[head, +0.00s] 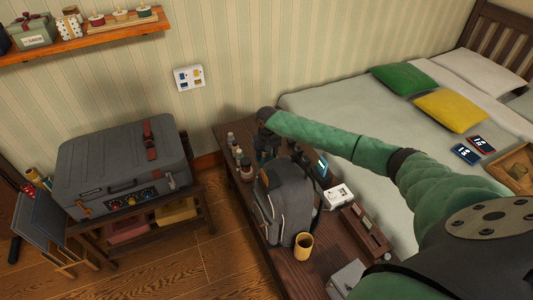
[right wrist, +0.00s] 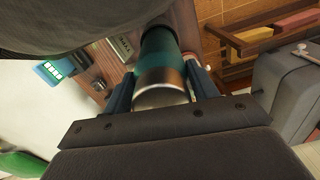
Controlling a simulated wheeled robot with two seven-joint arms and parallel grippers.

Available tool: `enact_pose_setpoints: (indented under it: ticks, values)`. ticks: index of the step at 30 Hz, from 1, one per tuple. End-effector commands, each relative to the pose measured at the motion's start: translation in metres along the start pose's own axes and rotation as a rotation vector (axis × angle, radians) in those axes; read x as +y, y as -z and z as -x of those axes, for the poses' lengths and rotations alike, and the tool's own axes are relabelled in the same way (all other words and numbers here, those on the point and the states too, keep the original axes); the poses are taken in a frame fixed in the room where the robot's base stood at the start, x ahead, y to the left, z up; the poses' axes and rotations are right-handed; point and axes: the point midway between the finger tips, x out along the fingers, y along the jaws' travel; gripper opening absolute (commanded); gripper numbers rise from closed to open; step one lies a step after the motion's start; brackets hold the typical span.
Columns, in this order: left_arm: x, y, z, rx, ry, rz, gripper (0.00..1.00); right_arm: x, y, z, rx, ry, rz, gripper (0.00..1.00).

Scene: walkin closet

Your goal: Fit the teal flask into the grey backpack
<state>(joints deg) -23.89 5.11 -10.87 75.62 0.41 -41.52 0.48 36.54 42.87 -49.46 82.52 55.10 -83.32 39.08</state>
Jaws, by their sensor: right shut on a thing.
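The grey backpack (head: 283,207) stands upright on the dark wooden bench (head: 320,268). In the right wrist view a large dark grey surface at the upper left, likely the backpack (right wrist: 70,25), lies close beside the fingers. My right gripper (head: 267,152) is at the far side of the backpack in the head view. In the right wrist view it is shut on the teal flask (right wrist: 160,58), whose bare metal end faces the camera. The flask's far end is hidden, and I cannot make the flask out in the head view. My left gripper is not in view.
Small bottles (head: 238,155) stand left of the backpack. A mustard cup (head: 303,246), a white box (head: 339,196) and a wooden organiser (head: 365,233) stand close to it on the right. A grey case (head: 122,170) is on a rack at left; the bed (head: 340,108) is behind.

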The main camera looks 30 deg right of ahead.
Motion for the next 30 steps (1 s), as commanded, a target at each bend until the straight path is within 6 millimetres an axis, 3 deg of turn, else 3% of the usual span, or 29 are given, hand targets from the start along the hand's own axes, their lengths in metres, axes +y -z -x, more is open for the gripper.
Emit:
enact_pose_setpoints:
  ticks: [17, 18, 21, 27, 30]
  values:
    - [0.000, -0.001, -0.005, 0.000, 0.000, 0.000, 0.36, 0.000, 0.000, -0.023, 0.001, 0.000, -0.001, 0.07]
    - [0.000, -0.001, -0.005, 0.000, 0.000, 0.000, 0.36, 0.001, 0.000, -0.022, 0.002, 0.000, -0.001, 0.64]
    - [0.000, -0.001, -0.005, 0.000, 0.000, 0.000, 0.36, 0.001, 0.000, -0.022, 0.001, 0.000, -0.001, 0.84]
    - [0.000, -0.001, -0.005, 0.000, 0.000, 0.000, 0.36, 0.001, 0.000, -0.023, 0.001, 0.000, -0.001, 0.84]
    - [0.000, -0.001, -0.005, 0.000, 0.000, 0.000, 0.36, 0.001, 0.000, -0.023, 0.000, 0.000, 0.000, 1.00]
